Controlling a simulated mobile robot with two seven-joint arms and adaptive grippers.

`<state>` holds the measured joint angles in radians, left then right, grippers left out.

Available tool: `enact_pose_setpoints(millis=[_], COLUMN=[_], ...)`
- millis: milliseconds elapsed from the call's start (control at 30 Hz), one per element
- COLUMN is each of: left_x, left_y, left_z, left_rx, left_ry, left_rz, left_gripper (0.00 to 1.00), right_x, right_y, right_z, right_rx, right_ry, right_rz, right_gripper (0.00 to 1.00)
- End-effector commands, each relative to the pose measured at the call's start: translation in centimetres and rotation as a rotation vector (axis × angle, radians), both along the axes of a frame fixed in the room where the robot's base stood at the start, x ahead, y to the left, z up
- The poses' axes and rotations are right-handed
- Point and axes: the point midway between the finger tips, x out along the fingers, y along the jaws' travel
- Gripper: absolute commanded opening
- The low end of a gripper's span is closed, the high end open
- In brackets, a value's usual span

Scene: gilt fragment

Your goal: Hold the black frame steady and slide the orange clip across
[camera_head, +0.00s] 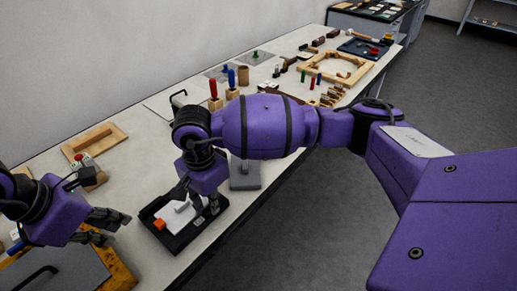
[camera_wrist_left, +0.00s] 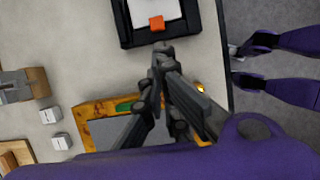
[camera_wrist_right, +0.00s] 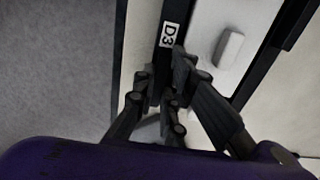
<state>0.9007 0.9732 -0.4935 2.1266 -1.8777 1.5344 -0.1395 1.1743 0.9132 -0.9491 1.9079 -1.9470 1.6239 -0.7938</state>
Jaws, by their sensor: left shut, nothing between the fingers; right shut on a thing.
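The black frame (camera_head: 178,246) lies on the table, with a white panel inside it. The orange clip (camera_head: 159,224) sits at the frame's left end; it also shows in the left wrist view (camera_wrist_left: 156,22). My right gripper (camera_head: 198,207) is shut on the black frame's edge, beside a D3 label (camera_wrist_right: 169,35); its fingers partly hide that edge. A pale block (camera_wrist_right: 229,48) stands on the white panel. My left gripper (camera_head: 120,228) is shut and empty, left of the frame and apart from the clip. In the left wrist view its tips (camera_wrist_left: 163,50) point toward the clip.
A grey board with a wooden border (camera_head: 118,268) lies below my left gripper. A wooden tray (camera_head: 95,139) is at the left. A grey block (camera_head: 245,175) stands behind the frame. Coloured pegs and wooden pieces fill the far table. The table's edge is close to the frame.

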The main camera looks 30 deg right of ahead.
Motion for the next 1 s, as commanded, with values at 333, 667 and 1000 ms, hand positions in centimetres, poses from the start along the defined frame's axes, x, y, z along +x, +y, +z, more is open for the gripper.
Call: enact_pose_setpoints(millis=[333,667,1000], left_x=[-0.2,0.4,1.0], left_y=[0.8,-1.1,-2.5], left_z=[0.7,-4.3,-8.0], left_rx=[-0.001,-0.002,0.0], left_ry=[0.002,0.005,0.002], left_rz=[0.0,0.001,0.0], left_gripper=[0.0,0.0,0.0], right_x=[0.1,0.1,0.1], right_y=[0.0,0.0,0.0], right_z=[0.1,0.1,0.1], right_rx=[0.0,0.0,0.0], right_ry=[-0.003,-0.003,-0.003], right_rz=[0.001,0.001,0.001], right_gripper=[0.0,0.0,0.0])
